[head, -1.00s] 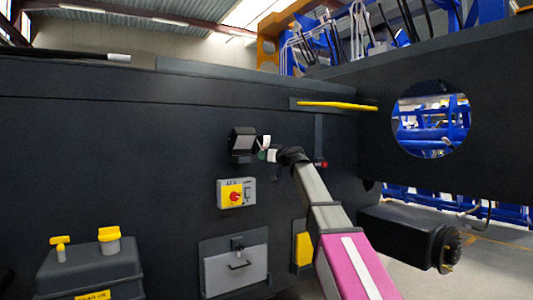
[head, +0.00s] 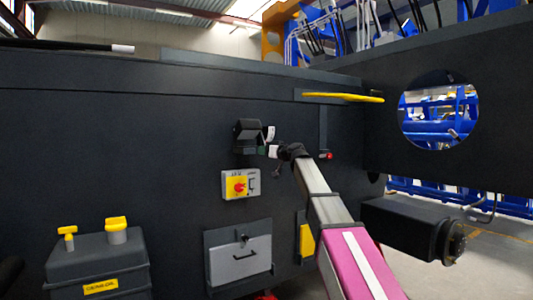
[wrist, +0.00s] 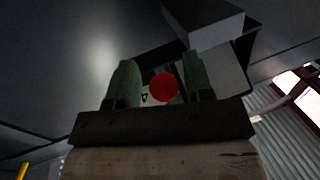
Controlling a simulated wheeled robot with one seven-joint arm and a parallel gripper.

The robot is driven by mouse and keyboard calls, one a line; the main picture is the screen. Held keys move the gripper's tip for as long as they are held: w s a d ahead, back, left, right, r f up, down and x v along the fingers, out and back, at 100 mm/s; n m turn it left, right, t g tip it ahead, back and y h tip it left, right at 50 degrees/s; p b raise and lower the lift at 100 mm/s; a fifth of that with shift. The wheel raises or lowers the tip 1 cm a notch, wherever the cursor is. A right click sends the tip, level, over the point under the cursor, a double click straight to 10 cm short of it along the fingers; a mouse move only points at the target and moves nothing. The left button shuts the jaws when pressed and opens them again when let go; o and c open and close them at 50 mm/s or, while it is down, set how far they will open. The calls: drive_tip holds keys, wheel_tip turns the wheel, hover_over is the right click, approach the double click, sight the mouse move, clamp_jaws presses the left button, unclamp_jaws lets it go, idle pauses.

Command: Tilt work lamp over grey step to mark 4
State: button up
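The work lamp (head: 249,130) is a dark box-shaped head on the dark chassis wall in the head view. My gripper (head: 268,142) is right beside its right side. In the wrist view the lamp's pale housing (wrist: 215,30) is at the upper right. My gripper (wrist: 160,75) has its two green fingers apart there, with a round red knob (wrist: 164,87) between them. A narrow gap shows left of the knob; contact on the right is unclear. A pale patch with a small dark mark shows beside it, unreadable. The grey panel (head: 238,264) below, perhaps the step, has a dark handle.
A yellow and grey switch box (head: 240,185) with a red knob sits below the lamp. A yellow rail (head: 343,97) and a small red-tipped part (head: 327,156) are to the right. A dark tank (head: 97,265) with yellow caps stands at lower left.

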drive_tip(key=shift+s, duration=0.15)
drive_tip(key=shift+s+d, duration=0.4)
drive_tip(key=shift+d, duration=0.05)
drive_tip(key=v, duration=0.9)
drive_tip(key=shift+d, duration=0.2)
drive_tip(key=shift+s, duration=0.1)
drive_tip(key=s+d+f+m+g+h, duration=0.1)
drive_tip(key=s+d+f+g+h, duration=0.15)
drive_tip(key=f, duration=1.05)
drive_tip(key=s+d+f+m+g+h, duration=0.1)
drive_tip(key=s+d+f+m+h, duration=0.15)
drive_tip(key=f, duration=0.95)
drive_tip(key=s+d+f+m+g+h, duration=0.1)
drive_tip(key=s+f+g+h, duration=0.15)
drive_tip(key=f, duration=1.05)
drive_tip(key=s+d+f+m+g+h, duration=0.1)
drive_tip(key=s+d+f+g+h, duration=0.1)
drive_tip(key=s+d+f, duration=0.2)
drive_tip(key=s+d+f+m+g+h, duration=0.1)
drive_tip(key=s+d+f, duration=0.3)
drive_tip(key=s+f, duration=0.7)
drive_tip(key=s+d+f+m+g+h, duration=0.2)
drive_tip(key=s+f, duration=0.5)
drive_tip(key=f, duration=0.4)
drive_tip(key=shift+s+d+g+h, duration=0.4)
drive_tip(key=shift+d+g+h, duration=0.1)
drive_tip(key=shift+d, duration=0.4)
